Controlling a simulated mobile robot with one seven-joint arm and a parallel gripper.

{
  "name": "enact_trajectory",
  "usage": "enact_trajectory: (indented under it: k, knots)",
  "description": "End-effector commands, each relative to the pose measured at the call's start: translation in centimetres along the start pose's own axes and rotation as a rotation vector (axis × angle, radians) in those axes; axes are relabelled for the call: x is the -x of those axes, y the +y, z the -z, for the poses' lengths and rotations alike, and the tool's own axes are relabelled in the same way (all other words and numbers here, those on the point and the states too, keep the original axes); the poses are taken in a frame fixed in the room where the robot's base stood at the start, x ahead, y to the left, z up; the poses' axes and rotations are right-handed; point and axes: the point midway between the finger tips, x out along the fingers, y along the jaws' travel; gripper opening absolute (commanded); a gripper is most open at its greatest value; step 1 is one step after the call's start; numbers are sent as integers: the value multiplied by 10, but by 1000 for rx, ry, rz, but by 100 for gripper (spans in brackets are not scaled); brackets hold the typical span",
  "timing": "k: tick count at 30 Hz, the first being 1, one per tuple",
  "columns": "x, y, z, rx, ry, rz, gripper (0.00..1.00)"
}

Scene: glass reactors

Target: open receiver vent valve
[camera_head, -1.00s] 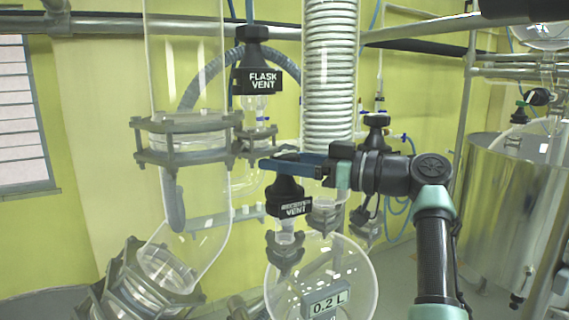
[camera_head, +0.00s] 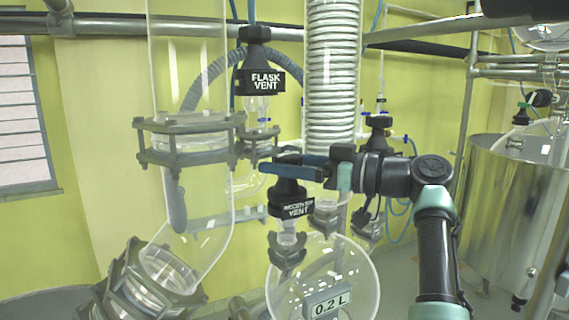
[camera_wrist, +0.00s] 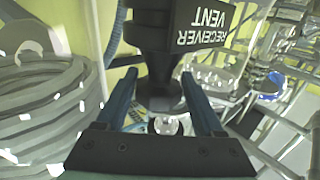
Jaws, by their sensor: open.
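My gripper (camera_head: 272,166) reaches in from the right at the valve's top. In the wrist view my gripper (camera_wrist: 155,80) is open, with one blue finger on each side of the valve's black narrow part. Whether the fingers touch it I cannot tell.
The flask vent valve (camera_head: 260,75) hangs behind, up and left. A coiled glass condenser (camera_head: 332,75) stands close behind my gripper. A wide glass tube with a clamped flange (camera_head: 185,140) is at left. A steel vessel (camera_head: 505,200) stands at right.

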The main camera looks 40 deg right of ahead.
Motion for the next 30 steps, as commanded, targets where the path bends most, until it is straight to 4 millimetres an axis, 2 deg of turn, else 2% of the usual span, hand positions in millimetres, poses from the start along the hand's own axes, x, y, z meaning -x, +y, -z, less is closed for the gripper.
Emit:
enact_trajectory:
  k: [17,30]
  knots:
    - [2,1,2,4,5,-36,74]
    - [1,1,4,3,3,-259,74]
